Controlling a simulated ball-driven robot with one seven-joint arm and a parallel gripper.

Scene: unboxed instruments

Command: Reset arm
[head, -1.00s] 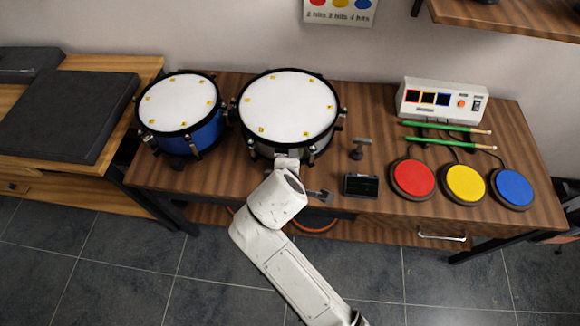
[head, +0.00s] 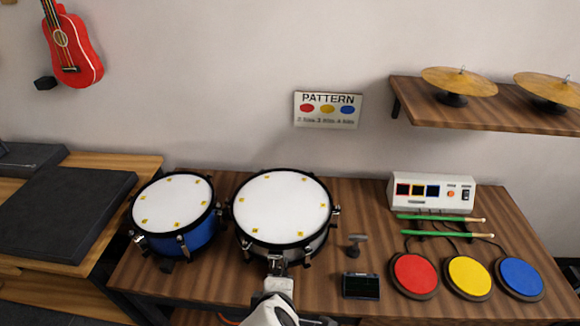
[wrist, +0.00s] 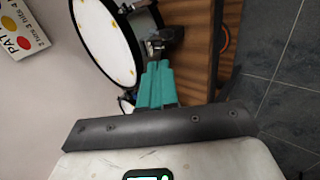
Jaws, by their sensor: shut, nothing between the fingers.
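My gripper (head: 278,266) is at the front edge of the white drum (head: 283,208), above the front of the wooden table (head: 215,285). In the wrist view its teal fingers (wrist: 155,85) are together with nothing between them. The fingertips are close to the drum's front hardware; I cannot tell whether they touch it. My white arm comes up from the bottom of the head view, and most of it is out of frame.
A blue drum (head: 175,213) stands to the left. Cymbals (head: 460,81) sit on a shelf.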

